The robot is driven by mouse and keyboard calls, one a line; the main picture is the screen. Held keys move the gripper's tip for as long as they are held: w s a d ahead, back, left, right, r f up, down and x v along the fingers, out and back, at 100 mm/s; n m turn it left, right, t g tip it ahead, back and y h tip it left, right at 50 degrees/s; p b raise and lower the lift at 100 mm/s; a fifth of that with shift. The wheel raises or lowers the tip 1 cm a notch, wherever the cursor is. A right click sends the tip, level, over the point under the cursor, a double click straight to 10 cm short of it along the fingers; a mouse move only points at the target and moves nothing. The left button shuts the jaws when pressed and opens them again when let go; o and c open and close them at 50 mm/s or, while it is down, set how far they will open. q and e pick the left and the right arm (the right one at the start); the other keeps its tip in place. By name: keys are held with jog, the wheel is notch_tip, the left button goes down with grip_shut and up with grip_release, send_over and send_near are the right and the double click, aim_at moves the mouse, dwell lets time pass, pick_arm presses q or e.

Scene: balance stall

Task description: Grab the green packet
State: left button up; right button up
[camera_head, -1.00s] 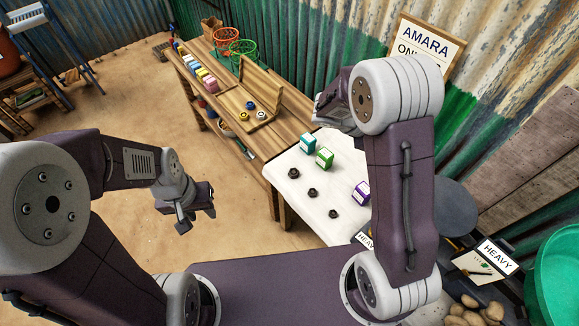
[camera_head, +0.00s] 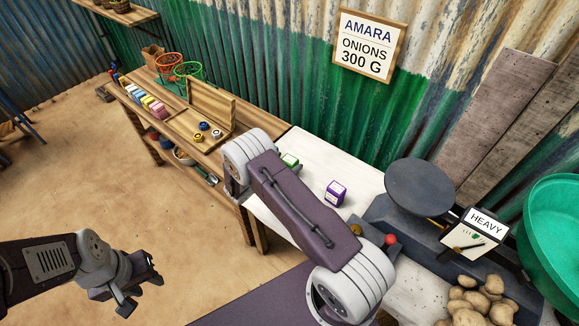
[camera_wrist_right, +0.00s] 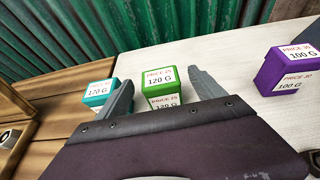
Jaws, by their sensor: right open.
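The green packet (camera_head: 289,160) stands on the white table, mostly hidden behind my right arm in the head view. In the right wrist view the green packet (camera_wrist_right: 160,78) is upright, labelled 120 G, and appears between the fingers of my right gripper (camera_wrist_right: 158,92). That gripper is open, one finger to each side of the packet; I cannot tell whether either touches it. In the head view the right gripper is hidden behind its arm. My left gripper (camera_head: 139,287) looks open and empty, over the floor at the lower left.
A teal packet (camera_wrist_right: 97,96) stands close left of the green one, beside the left finger. A purple packet (camera_head: 336,193) stands to the right. A dark scale (camera_head: 418,187) is further right. A wooden bench with small boxes (camera_head: 146,100) adjoins the table on the left.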

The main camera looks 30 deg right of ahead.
aim_at(293, 158)
jog(key=x, duration=0.5)
jog(key=shift+a+f, duration=0.1)
jog(key=shift+f, duration=0.2)
jog(key=c, duration=1.5)
jog(key=shift+c, duration=0.2)
jog(key=shift+r, duration=0.15)
jog(key=shift+r, duration=0.3)
notch_tip(293, 158, up, 3)
jog(key=shift+r, duration=0.1)
jog(key=s+d+r, duration=0.5)
jog(key=s+r, duration=0.2)
jog(key=s, duration=0.3)
jog(key=shift+d, duration=0.35)
